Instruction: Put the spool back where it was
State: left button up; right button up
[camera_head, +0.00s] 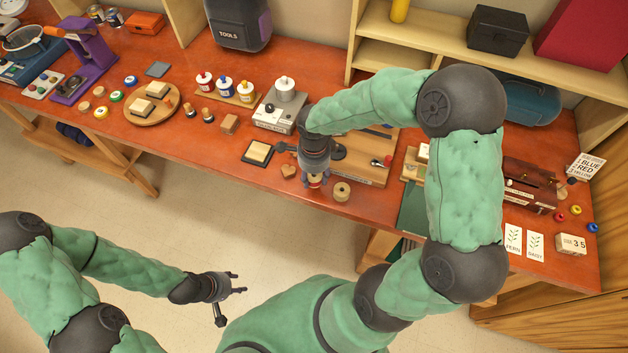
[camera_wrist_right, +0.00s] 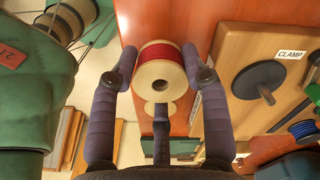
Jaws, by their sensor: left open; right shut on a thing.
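My right gripper (camera_wrist_right: 160,68) is shut on a spool of red thread (camera_wrist_right: 165,50) with pale wooden ends, one end facing the wrist camera. In the head view the right gripper (camera_head: 315,178) points down over the front edge of the red-brown bench, and the red spool (camera_head: 315,181) shows only partly between its fingers. A bare tan wooden spool or ring (camera_head: 341,191) stands just to its right on the bench. My left gripper (camera_head: 236,284) is open and empty, low over the floor, away from the bench.
A wooden board (camera_head: 372,172) labelled CLAMP lies right of the gripper, with a black round knob (camera_wrist_right: 260,80); a blue spool (camera_wrist_right: 303,129) is near it.

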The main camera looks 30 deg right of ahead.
aim_at(314, 181)
jog(key=shift+w+f, duration=0.1)
jog(key=shift+f, duration=1.5)
jog(key=shift+f+b, duration=0.2)
jog(key=shift+b, duration=0.25)
jog(key=o, duration=0.9)
jog(key=shift+r, duration=0.15)
jog(key=shift+r+p, duration=0.25)
jog(key=shift+p, duration=0.1)
notch_tip(314, 181, up, 12)
jog(key=shift+f+p, duration=0.15)
jog(key=shift+p, duration=0.7)
